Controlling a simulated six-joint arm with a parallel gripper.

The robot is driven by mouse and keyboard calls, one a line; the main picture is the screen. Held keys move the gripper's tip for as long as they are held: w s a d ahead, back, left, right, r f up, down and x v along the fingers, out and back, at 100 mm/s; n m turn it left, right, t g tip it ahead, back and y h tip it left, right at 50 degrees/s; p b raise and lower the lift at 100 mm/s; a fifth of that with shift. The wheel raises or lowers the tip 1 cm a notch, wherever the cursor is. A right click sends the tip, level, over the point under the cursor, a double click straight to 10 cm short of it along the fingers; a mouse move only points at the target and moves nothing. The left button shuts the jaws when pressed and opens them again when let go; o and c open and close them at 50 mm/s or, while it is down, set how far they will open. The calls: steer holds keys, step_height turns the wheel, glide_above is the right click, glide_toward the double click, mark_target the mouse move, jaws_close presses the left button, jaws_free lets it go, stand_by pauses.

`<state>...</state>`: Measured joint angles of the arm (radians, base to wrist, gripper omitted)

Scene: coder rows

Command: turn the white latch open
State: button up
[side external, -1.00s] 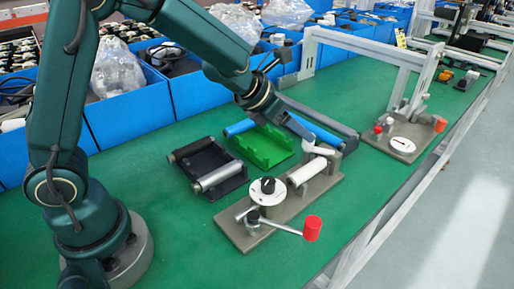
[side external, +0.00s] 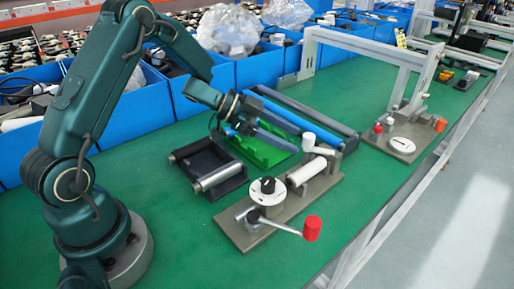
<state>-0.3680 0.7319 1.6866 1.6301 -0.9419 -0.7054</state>
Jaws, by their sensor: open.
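A grey metal fixture plate (side external: 238,236) lies on the green bench. At its far end stands a white upright knob (side external: 308,142) on a grey bracket, with a white cylinder (side external: 306,172) lying just in front. I take the white knob to be the latch, but cannot tell for certain. A white dial with a black knob (side external: 267,188) and a lever with a red handle (side external: 312,228) are at the near end. My gripper (side external: 296,141) is open and empty, above the green tray and left of the white knob, apparently apart from it.
A black tray with a silver roller (side external: 220,178) and a green tray (side external: 258,150) lie left of the plate. A blue roller (side external: 320,132) lies behind. A grey frame (side external: 400,75) stands at the back right. Blue bins (side external: 135,118) line the back. The front bench is clear.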

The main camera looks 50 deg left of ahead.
mark_target(309, 135)
steer(key=shift+n+t+h, duration=0.3)
steer(key=shift+n+t, duration=0.2)
steer(key=shift+n, duration=0.4)
steer(key=shift+w+r+x, duration=0.1)
steer(key=shift+r+x, duration=0.05)
steer(key=shift+x, duration=0.7)
steer(key=shift+w+r+x, duration=0.15)
steer(key=shift+r+x, duration=0.05)
steer(key=shift+x, duration=0.65)
steer(key=shift+w+r+x, duration=0.1)
steer(key=shift+r+x, duration=0.05)
steer(key=shift+x, duration=0.7)
steer(key=shift+a, duration=0.1)
jaws_close()
